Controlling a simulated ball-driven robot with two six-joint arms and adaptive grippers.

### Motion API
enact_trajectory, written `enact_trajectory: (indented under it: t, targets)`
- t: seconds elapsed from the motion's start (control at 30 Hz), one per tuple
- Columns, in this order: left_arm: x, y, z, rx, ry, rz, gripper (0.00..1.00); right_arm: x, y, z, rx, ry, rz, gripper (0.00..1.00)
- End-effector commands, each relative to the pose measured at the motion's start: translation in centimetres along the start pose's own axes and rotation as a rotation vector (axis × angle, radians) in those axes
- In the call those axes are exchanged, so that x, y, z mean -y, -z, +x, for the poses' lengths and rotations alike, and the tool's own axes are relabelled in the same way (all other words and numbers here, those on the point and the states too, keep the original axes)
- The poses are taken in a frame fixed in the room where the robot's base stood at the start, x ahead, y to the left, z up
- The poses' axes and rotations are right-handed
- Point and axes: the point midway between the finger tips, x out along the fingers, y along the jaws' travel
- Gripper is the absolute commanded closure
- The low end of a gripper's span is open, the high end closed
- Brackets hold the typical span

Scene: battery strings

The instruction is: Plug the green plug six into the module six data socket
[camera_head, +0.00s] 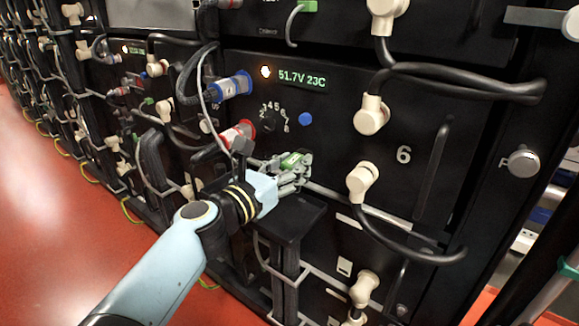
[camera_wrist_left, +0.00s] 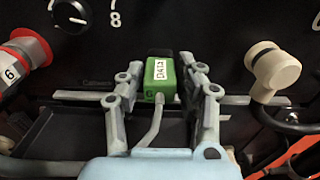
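The green plug six (camera_wrist_left: 159,76) has a white DATA label and a 6 on it. In the head view the green plug (camera_head: 293,160) is in my left gripper (camera_head: 296,165), low in front of the black module six panel (camera_head: 320,150). The data socket is not clearly visible, and I cannot tell whether the plug's far end touches the panel. My right gripper is not in view.
A red connector (camera_head: 238,134) and a blue connector (camera_head: 235,85) stick out left of the dial (camera_head: 270,122). Cream elbow connectors (camera_head: 362,180) with thick black cables are at right. A black ledge (camera_head: 290,215) lies just below my left gripper. A grey rail runs beside it.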

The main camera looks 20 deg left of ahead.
Motion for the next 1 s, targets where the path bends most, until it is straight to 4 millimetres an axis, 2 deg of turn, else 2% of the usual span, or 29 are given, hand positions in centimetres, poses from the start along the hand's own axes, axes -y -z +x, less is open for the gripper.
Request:
enact_trajectory:
  t: [0.03, 0.13, 0.47, 0.57, 0.8, 1.0]
  targets:
    - [0.0, 0.0, 0.0, 0.000, 0.000, 0.000, 0.56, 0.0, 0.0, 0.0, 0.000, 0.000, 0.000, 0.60]
    - [0.0, 0.0, 0.0, 0.000, 0.000, 0.000, 0.44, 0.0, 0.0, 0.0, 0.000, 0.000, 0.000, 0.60]
    - [0.0, 0.1, -0.5, -0.001, 0.000, 0.000, 0.44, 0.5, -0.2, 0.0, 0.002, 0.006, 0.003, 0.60]
    - [0.0, 0.2, -1.9, -0.002, 0.000, 0.000, 0.44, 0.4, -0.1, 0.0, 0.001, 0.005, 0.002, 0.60]
    - [0.0, 0.2, -7.3, -0.003, 0.001, 0.002, 0.44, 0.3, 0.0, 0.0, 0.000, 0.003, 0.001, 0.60]
    - [0.0, 0.1, -10.8, -0.002, 0.000, 0.000, 0.44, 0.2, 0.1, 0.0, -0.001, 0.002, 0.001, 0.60]
